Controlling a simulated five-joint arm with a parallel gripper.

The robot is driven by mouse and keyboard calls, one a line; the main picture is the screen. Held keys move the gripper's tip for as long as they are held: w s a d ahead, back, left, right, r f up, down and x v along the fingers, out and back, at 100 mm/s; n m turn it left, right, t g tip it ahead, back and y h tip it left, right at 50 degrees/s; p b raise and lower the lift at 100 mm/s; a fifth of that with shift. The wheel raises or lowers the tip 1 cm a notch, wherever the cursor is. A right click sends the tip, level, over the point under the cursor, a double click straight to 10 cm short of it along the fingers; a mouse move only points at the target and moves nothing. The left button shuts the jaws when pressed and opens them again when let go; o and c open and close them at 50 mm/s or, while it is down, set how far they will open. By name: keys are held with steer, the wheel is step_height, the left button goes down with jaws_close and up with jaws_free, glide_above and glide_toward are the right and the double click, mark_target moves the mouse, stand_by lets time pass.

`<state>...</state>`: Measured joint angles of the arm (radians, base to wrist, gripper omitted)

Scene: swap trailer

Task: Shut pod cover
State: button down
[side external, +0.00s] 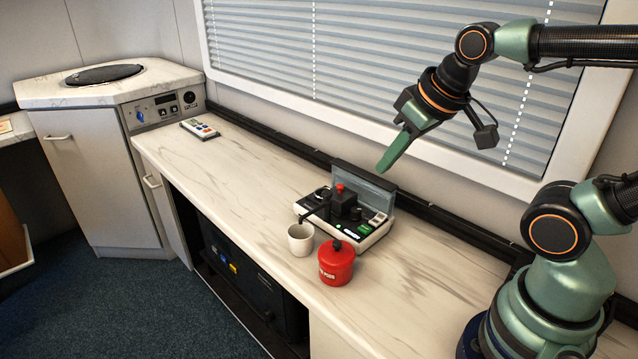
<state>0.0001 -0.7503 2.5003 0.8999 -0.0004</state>
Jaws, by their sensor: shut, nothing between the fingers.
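A white and black control box (372,236) sits on the counter with a joystick and small buttons on top. Its grey, see-through cover (364,187) stands raised along the back edge, so the box is open. I cannot tell for sure that this is the pod of the task. My gripper (384,168) is shut and empty, with its green fingers pointing down and left.
A red canister (336,263) and a white cup (300,239) stand in front of the box. A remote-like device (200,129) lies at the counter's far left end. The counter (235,185) is clear between. A window with blinds (400,80) rises behind.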

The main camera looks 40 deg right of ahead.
steer(key=c, duration=1.5)
jaws_free()
steer(key=shift+c, duration=0.2)
steer(key=o, duration=0.5)
steer(key=shift+o, duration=1.4)
steer(key=shift+w+d+r, duration=0.1)
steer(key=shift+w+r, duration=0.05)
steer(key=shift+w, duration=0.1)
steer(key=n+g, duration=0.5)
steer(key=g, duration=0.1)
glide_above(340, 185)
step_height(340, 185, down, 4)
step_height(340, 185, down, 12)
steer(key=shift+f, duration=0.1)
steer(key=shift+c, duration=0.4)
jaws_close()
steer(key=shift+d+m, duration=0.1)
steer(key=shift+m, duration=0.2)
